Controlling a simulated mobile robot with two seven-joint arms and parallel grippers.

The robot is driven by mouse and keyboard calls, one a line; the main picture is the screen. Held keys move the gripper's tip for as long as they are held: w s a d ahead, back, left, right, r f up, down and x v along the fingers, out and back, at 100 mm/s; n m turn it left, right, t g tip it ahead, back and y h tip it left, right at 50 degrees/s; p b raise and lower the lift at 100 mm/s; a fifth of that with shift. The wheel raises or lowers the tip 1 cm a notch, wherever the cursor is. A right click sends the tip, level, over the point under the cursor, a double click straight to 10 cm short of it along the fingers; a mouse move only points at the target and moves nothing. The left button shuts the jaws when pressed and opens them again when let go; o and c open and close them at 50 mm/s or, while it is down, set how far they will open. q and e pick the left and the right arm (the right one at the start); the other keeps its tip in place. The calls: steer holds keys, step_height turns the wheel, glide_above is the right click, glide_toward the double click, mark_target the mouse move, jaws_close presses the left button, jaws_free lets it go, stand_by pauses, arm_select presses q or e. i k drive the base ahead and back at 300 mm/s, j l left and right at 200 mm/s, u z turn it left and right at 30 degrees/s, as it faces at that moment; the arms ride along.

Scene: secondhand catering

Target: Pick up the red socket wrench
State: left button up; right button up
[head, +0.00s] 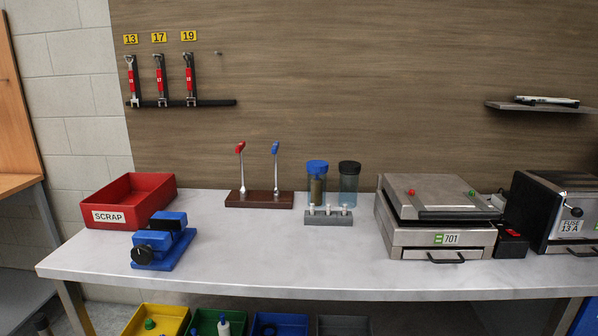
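A wrench with a red head (240,148) and a silver shaft stands upright in a dark brown wooden block (259,200) on the table. A similar wrench with a blue head (276,166) stands to its right in the same block, a clear gap apart. The red-headed one looks like the red socket wrench. Neither of my grippers is in view.
The grey table (260,255) is clear in front of the block. A red SCRAP bin (131,201) and a blue vise (160,242) stand left. Two jars (317,184), a small grey holder (328,217) and a metal press (436,217) stand right. Spanners (160,80) hang on the wall.

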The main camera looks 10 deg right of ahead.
mark_target(244, 192)
steer(key=i+j+z, duration=0.15)
steer(key=z, duration=0.25)
steer(key=i+j+z, duration=0.1)
steer(key=j+z, duration=0.3)
steer(key=i+j+z, duration=0.1)
steer(key=z, duration=0.25)
steer(key=j, duration=0.1)
